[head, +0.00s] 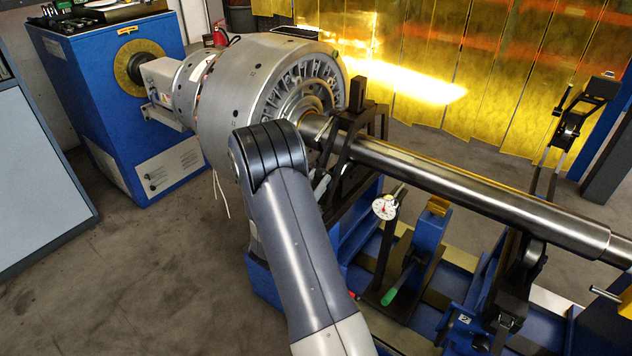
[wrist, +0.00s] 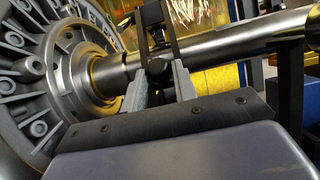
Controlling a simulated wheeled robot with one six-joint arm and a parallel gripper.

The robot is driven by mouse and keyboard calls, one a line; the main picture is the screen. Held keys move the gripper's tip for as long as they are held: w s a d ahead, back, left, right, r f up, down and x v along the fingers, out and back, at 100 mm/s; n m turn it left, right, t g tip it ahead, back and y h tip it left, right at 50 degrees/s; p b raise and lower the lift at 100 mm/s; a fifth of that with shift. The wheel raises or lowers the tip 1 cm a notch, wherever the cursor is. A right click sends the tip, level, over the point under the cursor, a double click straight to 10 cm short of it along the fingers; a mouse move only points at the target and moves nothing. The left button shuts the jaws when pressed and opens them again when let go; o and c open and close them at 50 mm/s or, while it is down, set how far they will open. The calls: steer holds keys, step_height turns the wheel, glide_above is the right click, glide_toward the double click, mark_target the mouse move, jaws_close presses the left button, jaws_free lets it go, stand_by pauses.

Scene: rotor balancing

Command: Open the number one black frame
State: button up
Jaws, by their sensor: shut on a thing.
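A black frame (head: 372,125) stands over the steel shaft (head: 470,188), close to the big grey rotor (head: 235,95). Its upper part spans the shaft, so it looks closed. I cannot read a number on it. In the wrist view the frame's dark bars (wrist: 152,22) rise behind the shaft, with a round black knob (wrist: 157,68) in front. My gripper (wrist: 160,78) has its two grey fingers on either side of this knob and is shut on it.
A second black frame (head: 568,130) stands raised at the right, clear of the shaft. A blue machine cabinet (head: 105,110) stands left. The floor at front left is clear.

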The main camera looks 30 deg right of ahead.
jaws_close()
steer(key=shift+r, duration=0.1)
